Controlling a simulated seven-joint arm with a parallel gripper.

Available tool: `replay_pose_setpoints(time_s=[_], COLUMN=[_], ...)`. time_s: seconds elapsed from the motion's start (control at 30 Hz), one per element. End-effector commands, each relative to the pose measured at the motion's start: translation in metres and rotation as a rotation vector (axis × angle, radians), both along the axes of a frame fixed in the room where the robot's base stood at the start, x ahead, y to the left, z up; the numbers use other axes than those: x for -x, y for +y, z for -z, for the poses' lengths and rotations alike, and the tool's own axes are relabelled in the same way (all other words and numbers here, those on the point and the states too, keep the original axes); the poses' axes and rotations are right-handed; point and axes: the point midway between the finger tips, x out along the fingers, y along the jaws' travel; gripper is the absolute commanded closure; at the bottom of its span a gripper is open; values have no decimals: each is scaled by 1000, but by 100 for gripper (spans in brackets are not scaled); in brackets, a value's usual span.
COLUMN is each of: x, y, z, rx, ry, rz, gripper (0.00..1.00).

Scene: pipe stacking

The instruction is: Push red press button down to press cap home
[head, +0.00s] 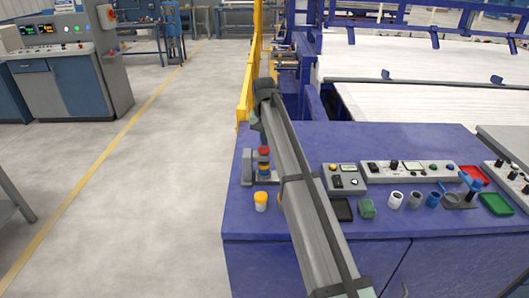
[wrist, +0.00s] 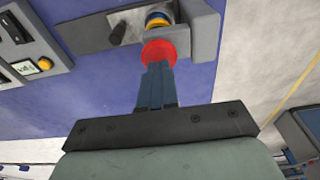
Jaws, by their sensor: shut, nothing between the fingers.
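The red press button (head: 264,150) sits on top of a small grey press (head: 248,168) at the left end of the blue bench. Blue and yellow parts show below the button. In the wrist view the red button (wrist: 158,52) is round, with a yellow and blue stack (wrist: 157,19) beyond it. My gripper (wrist: 158,66) is shut and empty, its dark fingertips overlapping the button's near edge. Whether they touch it cannot be told. In the head view the fingers (head: 263,140) point down just above the button. My arm hides part of the bench.
A yellow-capped white jar (head: 261,201) stands in front of the press. The bench's left edge is close to the press.

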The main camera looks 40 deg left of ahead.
Motion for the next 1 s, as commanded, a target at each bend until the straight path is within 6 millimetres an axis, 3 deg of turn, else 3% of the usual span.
replay_pose_setpoints(time_s=[1.0], x=[0], y=[0], z=[17], rx=[0], ry=[0], rz=[0], gripper=[100])
